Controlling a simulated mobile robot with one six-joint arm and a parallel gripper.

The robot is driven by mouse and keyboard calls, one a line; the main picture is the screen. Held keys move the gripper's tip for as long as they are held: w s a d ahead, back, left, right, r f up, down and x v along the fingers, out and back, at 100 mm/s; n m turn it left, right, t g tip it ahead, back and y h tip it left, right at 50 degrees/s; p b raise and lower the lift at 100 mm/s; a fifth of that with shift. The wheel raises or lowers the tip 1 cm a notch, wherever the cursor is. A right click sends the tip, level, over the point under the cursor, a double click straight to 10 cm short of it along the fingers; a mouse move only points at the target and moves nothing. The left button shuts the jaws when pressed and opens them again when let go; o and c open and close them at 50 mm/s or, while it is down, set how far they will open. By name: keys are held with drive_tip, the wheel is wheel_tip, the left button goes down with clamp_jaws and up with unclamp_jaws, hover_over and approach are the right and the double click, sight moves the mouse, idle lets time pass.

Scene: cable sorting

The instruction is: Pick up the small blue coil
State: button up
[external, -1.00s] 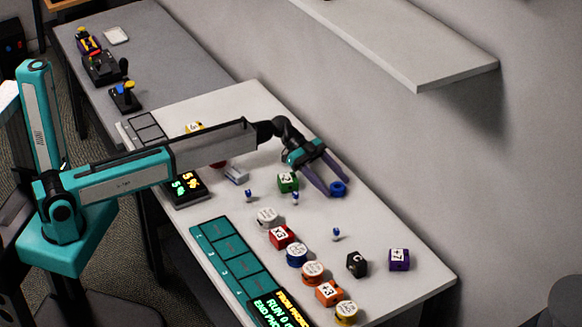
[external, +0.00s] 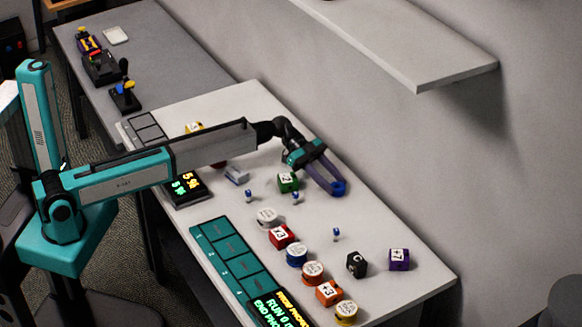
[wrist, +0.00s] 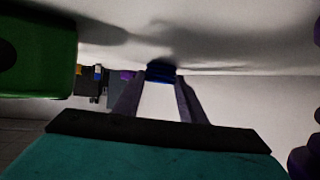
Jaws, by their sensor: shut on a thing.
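The small blue coil (external: 338,187) is at the far right edge of the white table, near the wall. My gripper (external: 334,186) reaches down to it from the upper left, with its purple fingers closed around the coil. In the wrist view the blue coil (wrist: 161,73) sits between the two fingertips (wrist: 161,78). The fingers hide part of the coil, and I cannot tell whether it touches the table.
A green cube (external: 288,182) stands left of my gripper; it shows large in the wrist view (wrist: 35,55). Small blue-and-white pegs (external: 295,197), several labelled discs and cubes, and a purple cube (external: 399,259) lie towards the front. A shelf (external: 420,45) overhangs behind.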

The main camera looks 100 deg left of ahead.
drive_tip(key=shift+r, duration=0.1)
wheel_tip(320, 180, up, 10)
drive_tip(key=b, duration=0.1)
idle(0.6)
